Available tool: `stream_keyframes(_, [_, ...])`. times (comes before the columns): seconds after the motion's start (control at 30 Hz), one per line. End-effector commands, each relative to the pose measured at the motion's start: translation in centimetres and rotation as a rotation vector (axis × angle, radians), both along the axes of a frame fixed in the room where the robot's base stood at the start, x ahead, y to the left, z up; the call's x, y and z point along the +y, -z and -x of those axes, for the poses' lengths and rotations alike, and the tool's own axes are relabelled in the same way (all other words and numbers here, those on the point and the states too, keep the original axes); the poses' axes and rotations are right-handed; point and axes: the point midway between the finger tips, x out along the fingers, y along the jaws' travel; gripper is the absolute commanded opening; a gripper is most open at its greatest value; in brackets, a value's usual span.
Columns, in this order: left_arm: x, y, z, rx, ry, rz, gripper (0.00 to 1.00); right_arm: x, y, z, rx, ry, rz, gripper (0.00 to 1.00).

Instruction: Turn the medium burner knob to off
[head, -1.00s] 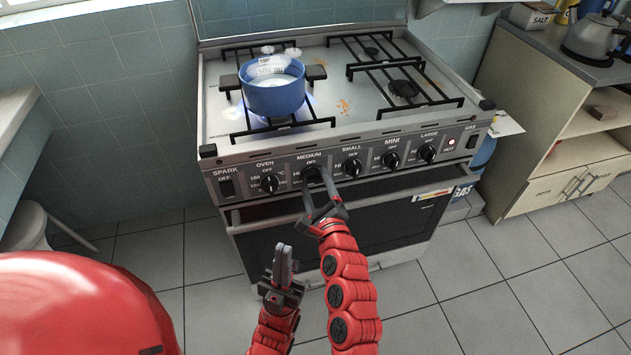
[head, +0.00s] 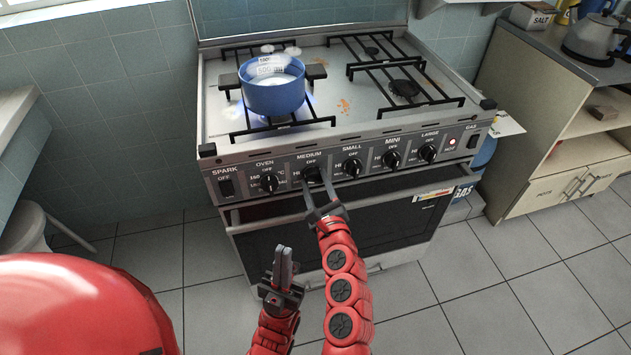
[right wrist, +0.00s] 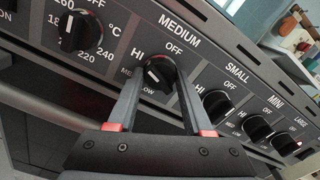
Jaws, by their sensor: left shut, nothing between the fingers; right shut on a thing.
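The medium burner knob (head: 313,174) is a black knob under the MEDIUM label on the stove's front panel. It also shows in the right wrist view (right wrist: 158,72), with a pale pointer mark on its face toward the HI side, away from OFF. My right gripper (head: 314,181) is shut on this knob, one finger on each side; the fingers also show in the right wrist view (right wrist: 157,84). My left gripper (head: 283,262) is shut and empty, low in front of the oven door.
The oven knob (head: 269,183) and the small burner knob (head: 352,167) flank the held knob. The oven handle (head: 385,190) runs just below the panel. A wooden cabinet (head: 560,185) stands at right. The tiled floor in front is clear.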

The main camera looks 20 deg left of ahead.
Motion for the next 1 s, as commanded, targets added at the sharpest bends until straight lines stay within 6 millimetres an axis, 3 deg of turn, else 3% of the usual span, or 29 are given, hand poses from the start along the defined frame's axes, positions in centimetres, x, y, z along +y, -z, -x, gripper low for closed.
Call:
stream_keyframes(0.17, [0.0, 0.0, 0.0, 0.000, 0.000, 0.000, 0.00, -0.2, 0.0, -0.1, 0.080, 0.004, -0.118, 0.19])
stream_keyframes(0.53, [0.0, 0.0, 0.0, 0.000, 0.000, 0.000, 0.00, -0.1, 0.0, 0.0, 0.105, 0.003, -0.155, 0.19])
stream_keyframes(0.8, [0.0, -1.3, 0.0, 0.000, 0.000, 0.000, 0.00, -0.2, -0.2, -0.1, 0.312, 0.005, -0.457, 0.19])
stream_keyframes(1.0, [0.0, -1.9, 0.0, 0.000, 0.000, 0.000, 0.00, 0.0, 0.0, 0.0, 0.363, -0.001, -0.532, 0.19])
